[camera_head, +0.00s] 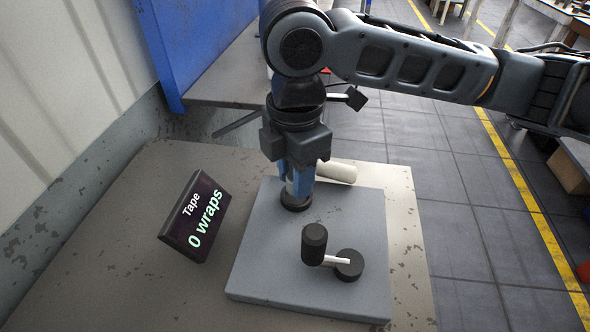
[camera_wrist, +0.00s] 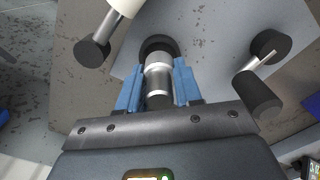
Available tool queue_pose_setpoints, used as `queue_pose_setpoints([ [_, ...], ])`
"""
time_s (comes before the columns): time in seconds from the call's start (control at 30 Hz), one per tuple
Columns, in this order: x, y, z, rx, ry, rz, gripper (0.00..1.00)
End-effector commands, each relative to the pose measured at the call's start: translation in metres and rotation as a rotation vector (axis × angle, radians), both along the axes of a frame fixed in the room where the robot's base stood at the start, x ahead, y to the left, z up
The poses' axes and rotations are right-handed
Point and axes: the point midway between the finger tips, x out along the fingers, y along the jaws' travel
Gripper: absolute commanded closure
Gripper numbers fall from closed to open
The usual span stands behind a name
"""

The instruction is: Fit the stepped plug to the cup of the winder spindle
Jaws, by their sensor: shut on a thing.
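My gripper (camera_head: 300,185) points down with its blue fingers closed on the stepped plug, a silver cylinder with a narrower dark section. The plug (camera_wrist: 158,75) shows between the fingers in the wrist view (camera_wrist: 158,88); the fingers mostly hide it in the head view. A round black cup (camera_head: 296,201) stands on the grey plate just below the fingertips. In the wrist view the cup (camera_wrist: 159,44) is a dark ring at the plug's far end. The plug looks roughly in line with the cup. I cannot tell whether its end is inside, touching or just above.
A crank with a black knob (camera_head: 314,244) and black hub (camera_head: 349,265) stands on the grey plate (camera_head: 265,270), near the cup. A pale cylinder (camera_head: 337,172) lies behind the gripper. A display reading "Tape 0 wraps" (camera_head: 195,217) stands left. The bench's front left is clear.

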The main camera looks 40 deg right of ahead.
Motion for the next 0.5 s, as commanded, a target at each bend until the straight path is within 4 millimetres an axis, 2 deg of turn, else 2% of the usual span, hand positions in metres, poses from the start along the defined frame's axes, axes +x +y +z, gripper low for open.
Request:
queue_pose_setpoints([
  [0.5, 0.0, 0.0, -0.009, 0.001, 0.0, 0.0, 1.0],
])
